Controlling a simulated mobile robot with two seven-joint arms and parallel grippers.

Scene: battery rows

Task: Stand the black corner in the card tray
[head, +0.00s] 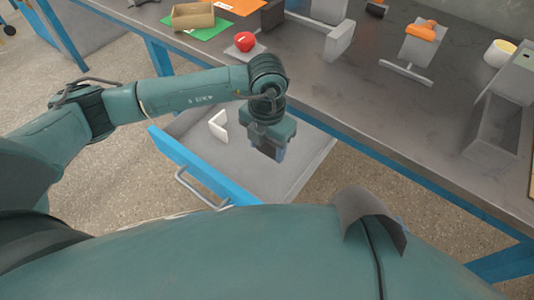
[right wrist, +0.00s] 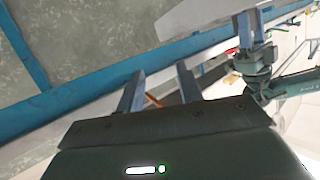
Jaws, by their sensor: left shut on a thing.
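My left gripper (head: 270,146) points down over the open drawer in the head view. It is shut on a dark piece, which looks like the black corner (head: 266,153); the gripper hides much of it. The card tray (head: 193,16), a small tan open box, sits on a green sheet on the bench at the top left. My right gripper (right wrist: 160,90) shows in the right wrist view with its two fingers apart and nothing between them.
A white corner (head: 219,125) lies in the open drawer (head: 300,172). On the bench (head: 370,85) are a red ball (head: 244,41) on a grey plate, an orange-topped stand (head: 421,40), a grey bin (head: 497,125) and a white cup (head: 499,53). The bench middle is clear.

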